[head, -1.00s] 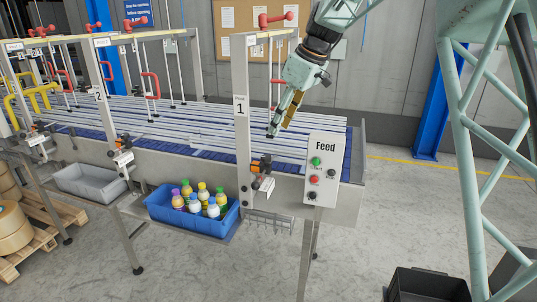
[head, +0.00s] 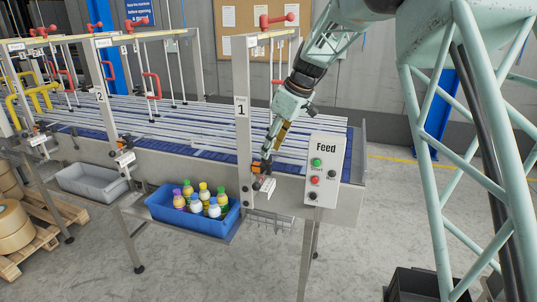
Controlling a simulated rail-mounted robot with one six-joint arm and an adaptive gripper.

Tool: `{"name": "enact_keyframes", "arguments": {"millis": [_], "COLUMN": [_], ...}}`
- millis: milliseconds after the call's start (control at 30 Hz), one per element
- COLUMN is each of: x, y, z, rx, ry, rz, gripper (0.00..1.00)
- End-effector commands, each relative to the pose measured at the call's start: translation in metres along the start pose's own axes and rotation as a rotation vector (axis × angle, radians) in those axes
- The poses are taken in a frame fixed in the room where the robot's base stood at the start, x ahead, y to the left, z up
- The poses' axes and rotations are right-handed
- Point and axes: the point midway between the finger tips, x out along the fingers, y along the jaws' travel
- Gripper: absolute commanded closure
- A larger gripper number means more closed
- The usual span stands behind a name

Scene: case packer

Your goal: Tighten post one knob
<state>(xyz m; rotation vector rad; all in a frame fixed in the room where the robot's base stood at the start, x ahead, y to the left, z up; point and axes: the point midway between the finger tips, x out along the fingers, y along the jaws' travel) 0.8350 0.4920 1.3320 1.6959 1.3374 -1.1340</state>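Post one (head: 241,75) is the grey upright marked "1", at the near right end of the conveyor. A small orange and black clamp with a knob (head: 257,167) sits low on it, above a white tag (head: 265,184). A red crank handle (head: 276,19) is on the post's top. My gripper (head: 267,155) points down with its fingertips at the orange clamp, overlapping it in the picture. The fingertips hide part of the clamp. I cannot tell whether they touch the knob or how far apart they are.
The Feed box (head: 325,169) with green, red and black buttons stands just right of my gripper. A blue crate (head: 190,224) of bottles and an empty grey tray (head: 88,185) sit below the conveyor. Post two (head: 103,75) is farther left. A dark bin (head: 425,285) is on the floor.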

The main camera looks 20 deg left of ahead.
Motion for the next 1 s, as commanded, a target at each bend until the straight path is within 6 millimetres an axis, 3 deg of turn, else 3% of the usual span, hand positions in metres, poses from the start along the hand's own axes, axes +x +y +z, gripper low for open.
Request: {"name": "enact_keyframes", "arguments": {"millis": [300,767,1000], "x": [0.030,0.037,0.037], "y": [0.000,0.000,0.000], "z": [0.000,0.000,0.000], "rx": [0.000,0.000,0.000], "ry": [-0.001,0.000,0.000], "rz": [0.001,0.001,0.001], "gripper": [0.64,0.64,0.84]}}
